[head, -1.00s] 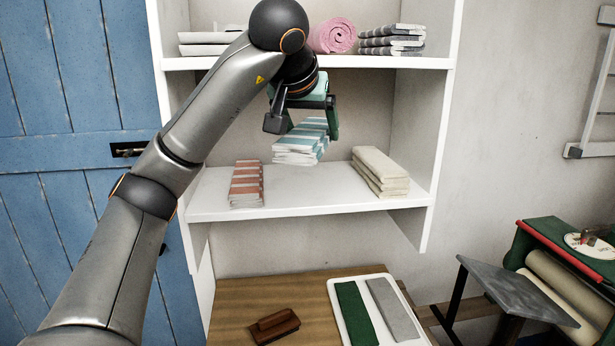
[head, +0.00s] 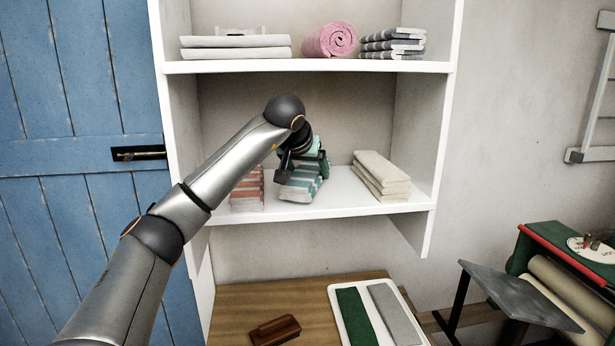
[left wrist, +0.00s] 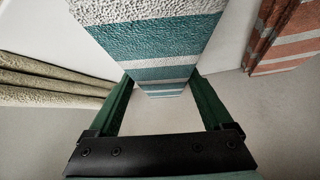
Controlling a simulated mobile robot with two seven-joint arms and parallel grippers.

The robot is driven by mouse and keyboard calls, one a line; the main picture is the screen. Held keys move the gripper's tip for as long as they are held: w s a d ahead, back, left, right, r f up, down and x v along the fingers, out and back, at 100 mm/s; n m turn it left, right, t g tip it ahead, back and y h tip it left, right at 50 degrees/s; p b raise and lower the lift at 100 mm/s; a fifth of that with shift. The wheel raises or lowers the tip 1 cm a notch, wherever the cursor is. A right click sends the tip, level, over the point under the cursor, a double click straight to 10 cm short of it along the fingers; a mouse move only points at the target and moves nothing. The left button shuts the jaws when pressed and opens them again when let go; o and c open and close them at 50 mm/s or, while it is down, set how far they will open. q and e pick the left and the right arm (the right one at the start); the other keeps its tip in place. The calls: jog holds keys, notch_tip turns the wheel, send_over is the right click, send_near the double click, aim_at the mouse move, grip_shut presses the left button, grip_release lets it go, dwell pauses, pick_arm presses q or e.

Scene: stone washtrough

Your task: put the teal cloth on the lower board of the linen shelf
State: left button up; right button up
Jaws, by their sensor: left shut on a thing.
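The teal cloth (head: 299,188) is a folded stack with teal and white stripes. My left gripper (head: 303,162) is shut on its upper part, inside the lower bay of the linen shelf. The cloth hangs tilted, its bottom at or just above the lower board (head: 335,204); I cannot tell whether it touches. In the left wrist view the cloth (left wrist: 150,42) runs between the green fingers (left wrist: 160,88). My right gripper is not in view.
Orange-striped cloths (head: 246,190) stand close to the left of the teal cloth. Folded cream cloths (head: 382,178) lie to the right, with bare board between. The upper board (head: 330,67) holds a pink roll (head: 330,40) and other linens, above my gripper.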

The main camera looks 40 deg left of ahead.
pick_arm(q)
jog(key=shift+f, duration=0.5)
jog(key=o, duration=1.3)
jog(key=shift+f, duration=0.15)
jog(key=shift+s+d+r, duration=0.1)
jog(key=shift+s+r, duration=0.1)
jog(key=shift+r, duration=0.2)
jog(key=v, duration=1)
jog(key=shift+s+d+r, duration=0.1)
jog(key=shift+s+r, duration=0.1)
jog(key=shift+s, duration=0.05)
jog(key=shift+s+d+r, duration=0.1)
jog(key=shift+s+r, duration=0.15)
jog(key=shift+s, duration=0.05)
